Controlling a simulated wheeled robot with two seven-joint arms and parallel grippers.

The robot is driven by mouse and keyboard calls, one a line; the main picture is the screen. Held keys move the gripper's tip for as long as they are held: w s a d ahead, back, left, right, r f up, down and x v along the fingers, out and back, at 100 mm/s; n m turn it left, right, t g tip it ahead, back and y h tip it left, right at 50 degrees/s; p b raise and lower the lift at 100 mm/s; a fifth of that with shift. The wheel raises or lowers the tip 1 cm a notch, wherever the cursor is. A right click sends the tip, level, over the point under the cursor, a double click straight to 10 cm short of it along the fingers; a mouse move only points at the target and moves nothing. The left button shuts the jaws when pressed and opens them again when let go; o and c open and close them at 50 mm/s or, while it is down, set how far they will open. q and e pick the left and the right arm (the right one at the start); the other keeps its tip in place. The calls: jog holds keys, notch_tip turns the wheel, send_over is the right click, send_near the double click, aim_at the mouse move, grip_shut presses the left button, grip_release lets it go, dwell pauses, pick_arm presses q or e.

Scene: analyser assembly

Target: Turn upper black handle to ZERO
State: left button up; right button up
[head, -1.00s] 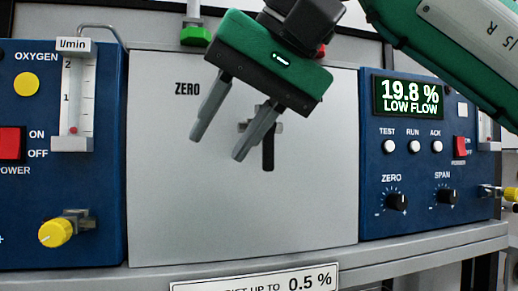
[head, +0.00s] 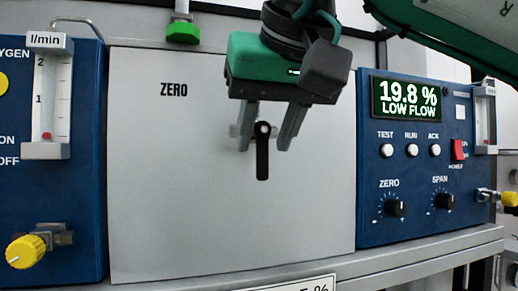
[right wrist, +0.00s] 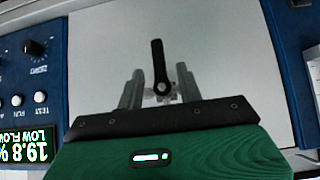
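The black handle (head: 262,160) sits on the pale grey panel (head: 180,200) and points straight down from its pivot. The printed ZERO label (head: 173,90) is up and left of it. My right gripper (head: 264,146) is open, with one finger on each side of the handle near its pivot. In the right wrist view the handle (right wrist: 158,58) stands between the two spread fingers (right wrist: 158,72), with a visible gap on both sides. Whether the fingertips reach the handle in depth is hard to tell. My left gripper is not in view.
A blue unit with a display (head: 407,98), buttons and dials stands right of the panel. A blue unit with a flow tube (head: 48,95) and yellow knob (head: 25,251) stands left. A green fitting (head: 182,32) hangs above the panel. A grey ledge (head: 420,252) runs below.

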aim_at(257, 138)
jog(key=shift+p+x, duration=0.3)
jog(key=shift+x, duration=1.8)
jog(key=shift+c, duration=0.5)
grip_shut()
jog(key=m+y+b, duration=0.1)
jog(key=a+y+b, duration=0.1)
jog(key=y, duration=0.1)
jog(key=shift+s+m+g, duration=0.15)
jog(key=shift+m+g, duration=0.25)
jog(key=shift+s+a+r+m+y+b, duration=0.15)
jog(key=shift+m+y+b, duration=0.15)
jog(key=shift+y+b, duration=0.2)
jog(key=shift+w+a+r+m+y+b, duration=0.1)
jog(key=shift+a+r+m+y+b, duration=0.15)
jog(key=shift+y+b, duration=0.25)
jog(key=shift+s, duration=0.1)
